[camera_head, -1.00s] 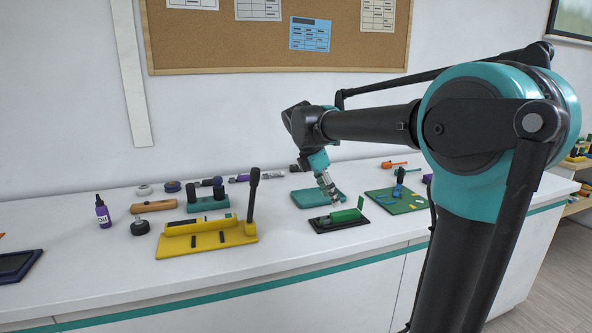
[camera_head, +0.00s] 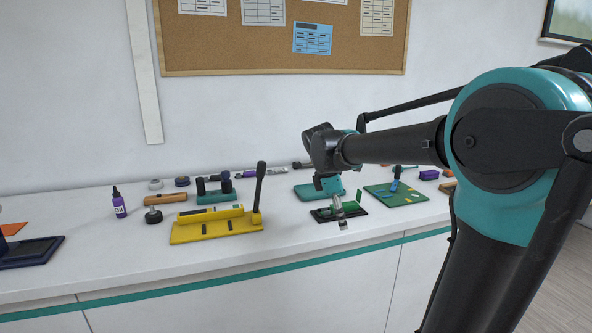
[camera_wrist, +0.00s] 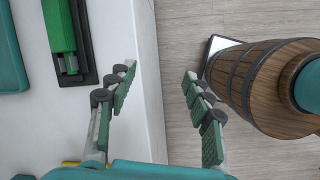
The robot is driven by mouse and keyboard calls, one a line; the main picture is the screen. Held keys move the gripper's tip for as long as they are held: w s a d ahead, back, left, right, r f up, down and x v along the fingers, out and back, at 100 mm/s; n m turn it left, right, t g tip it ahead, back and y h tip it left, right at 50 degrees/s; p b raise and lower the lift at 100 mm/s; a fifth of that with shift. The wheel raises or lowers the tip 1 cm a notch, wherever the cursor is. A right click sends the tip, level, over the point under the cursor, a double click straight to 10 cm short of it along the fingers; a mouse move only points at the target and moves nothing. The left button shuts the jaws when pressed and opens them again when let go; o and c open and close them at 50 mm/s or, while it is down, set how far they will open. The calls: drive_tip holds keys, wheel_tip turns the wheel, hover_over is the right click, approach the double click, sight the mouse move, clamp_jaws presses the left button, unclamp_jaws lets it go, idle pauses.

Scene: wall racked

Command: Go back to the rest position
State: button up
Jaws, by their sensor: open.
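My gripper (camera_head: 341,220) is over the front edge of the white bench, in front of a black base with a green block (camera_head: 350,208). In the wrist view my gripper (camera_wrist: 157,88) has its two green-padded fingers spread apart with nothing between them. One finger is over the bench top and the other over the floor. The green block on its black base also shows at the upper left of the wrist view (camera_wrist: 60,28), apart from the fingers.
The white bench (camera_head: 130,265) holds a yellow fixture with a black lever (camera_head: 215,227), a teal pad (camera_head: 310,192), a green board (camera_head: 412,197), a purple bottle (camera_head: 119,204) and a dark tray (camera_head: 28,252). A wooden barrel (camera_wrist: 262,88) stands on the floor (camera_wrist: 190,20) beside the bench.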

drive_tip(key=s+d+f+m+t+y, duration=0.1)
drive_tip(key=s+d+f+m, duration=0.2)
drive_tip(key=s+f+m, duration=0.6)
drive_tip(key=s+d+f+m+t+y, duration=0.1)
drive_tip(key=s+d+f+m+y, duration=0.1)
drive_tip(key=s+f+m, duration=0.7)
wheel_tip(320, 180, down, 2)
drive_tip(key=shift+d+f+t, duration=0.1)
drive_tip(key=shift+d+t, duration=0.2)
drive_tip(key=shift+d, duration=0.2)
